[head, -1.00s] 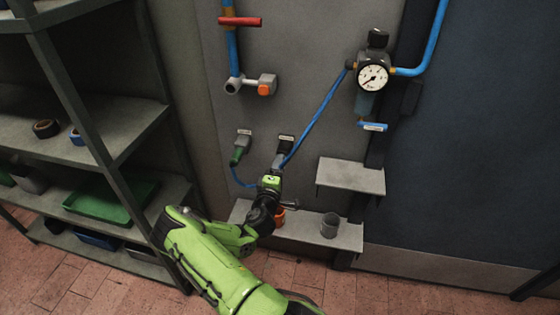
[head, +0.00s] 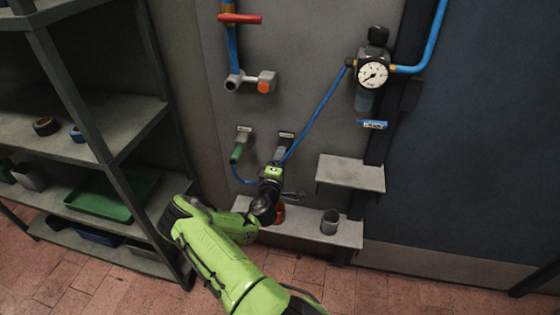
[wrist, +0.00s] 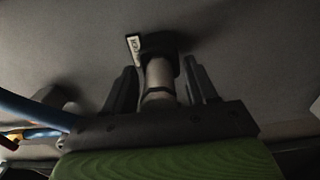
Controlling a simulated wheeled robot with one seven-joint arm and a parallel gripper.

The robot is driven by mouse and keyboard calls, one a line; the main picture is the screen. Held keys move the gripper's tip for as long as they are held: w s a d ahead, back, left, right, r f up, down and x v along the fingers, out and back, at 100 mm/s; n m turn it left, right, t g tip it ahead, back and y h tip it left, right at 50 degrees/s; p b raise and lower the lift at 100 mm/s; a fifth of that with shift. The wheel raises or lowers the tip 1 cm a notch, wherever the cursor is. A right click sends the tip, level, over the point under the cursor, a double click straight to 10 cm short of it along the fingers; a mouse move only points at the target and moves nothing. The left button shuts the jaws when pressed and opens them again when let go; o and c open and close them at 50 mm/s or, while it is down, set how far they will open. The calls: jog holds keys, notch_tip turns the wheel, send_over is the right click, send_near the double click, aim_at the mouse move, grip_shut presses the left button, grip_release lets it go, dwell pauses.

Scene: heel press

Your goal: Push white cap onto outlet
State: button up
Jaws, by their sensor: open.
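A dark outlet block (head: 286,136) with a small label is fixed low on the grey panel. It also shows in the wrist view (wrist: 158,43), with a pale cylinder (wrist: 160,75) coming from it towards me. A darker band crosses the cylinder near my palm. I cannot tell where outlet stub ends and white cap begins, or whether the cap is seated. My gripper (wrist: 162,72) is open, with one finger on each side of the cylinder and visible gaps beside it. In the head view my gripper (head: 277,160) is just below the outlet block and partly hides it.
A green connector (head: 238,152) with a blue hose is to the left. A low shelf (head: 300,228) beneath holds a grey cup (head: 329,222) and an orange object (head: 280,213). A higher bracket shelf (head: 350,174) juts out right. A blue hose (head: 315,118) runs to the gauge (head: 373,73).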

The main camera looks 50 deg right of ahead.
dwell(0.6)
grip_shut()
jog(key=b+v, duration=0.2)
jog(key=v, duration=0.4)
jog(key=shift+b, duration=0.35)
dwell(0.8)
jog(key=w+a+r+p, duration=0.3)
jog(key=w+r+p, duration=0.1)
jog(key=r+p, duration=0.3)
jog(key=w+a+r+p, duration=0.3)
jog(key=w+r+p, duration=0.1)
jog(key=r+p, duration=0.3)
jog(key=w+a+r+p, duration=0.3)
jog(key=r+p, duration=0.4)
jog(key=r, duration=0.3)
jog(key=shift+w, duration=0.65)
dwell(1.1)
jog(key=shift+x, duration=2.55)
